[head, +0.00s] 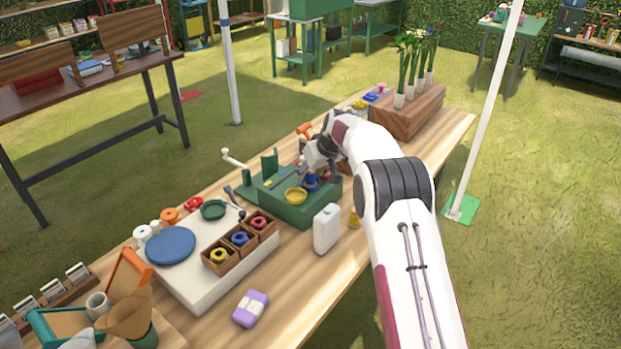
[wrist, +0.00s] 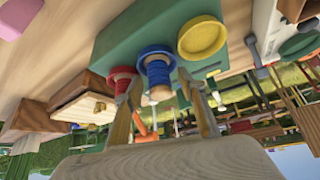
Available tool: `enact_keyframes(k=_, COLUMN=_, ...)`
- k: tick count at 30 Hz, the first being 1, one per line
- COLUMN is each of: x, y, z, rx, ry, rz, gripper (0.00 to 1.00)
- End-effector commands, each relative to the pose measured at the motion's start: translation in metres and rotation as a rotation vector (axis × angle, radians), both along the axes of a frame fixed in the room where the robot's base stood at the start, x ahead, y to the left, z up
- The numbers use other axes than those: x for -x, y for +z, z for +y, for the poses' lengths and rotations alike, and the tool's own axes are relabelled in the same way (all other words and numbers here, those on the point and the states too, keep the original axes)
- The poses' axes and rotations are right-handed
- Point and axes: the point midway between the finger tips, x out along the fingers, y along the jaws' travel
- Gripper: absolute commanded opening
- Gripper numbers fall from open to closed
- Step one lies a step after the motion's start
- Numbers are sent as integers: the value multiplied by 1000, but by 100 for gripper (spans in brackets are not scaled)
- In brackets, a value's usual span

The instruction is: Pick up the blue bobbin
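The blue bobbin (head: 311,180) stands on the green stand (head: 292,213) in the middle of the table. In the wrist view the blue bobbin (wrist: 157,72) shows its wound body and wide blue flange. My gripper (wrist: 160,84) is open, with one finger on each side of the bobbin. A slim gap seems to show beside the right finger; contact at the left finger is unclear. In the head view my gripper (head: 308,168) comes down over the bobbin from behind, and its fingers are partly hidden.
A yellow dish (head: 295,196) sits beside the bobbin, and a red bobbin (wrist: 122,78) is close on its other side. A white container (head: 326,228) stands in front of the stand. Wooden boxes (head: 240,240) hold yellow, blue and red rings at the left.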

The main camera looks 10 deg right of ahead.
Motion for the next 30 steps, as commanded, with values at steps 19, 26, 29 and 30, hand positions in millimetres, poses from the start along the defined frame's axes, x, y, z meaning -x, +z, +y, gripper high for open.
enact_keyframes(k=19, x=0, y=0, z=0, rx=0, ry=0, rz=0, gripper=3)
enact_keyframes(k=26, x=0, y=1, z=0, rx=0, ry=0, rz=0, gripper=3)
enact_keyframes(k=29, x=0, y=3, z=0, rx=0, ry=1, rz=-1, gripper=3)
enact_keyframes(k=30, x=0, y=4, z=0, rx=0, ry=1, rz=-1, gripper=3)
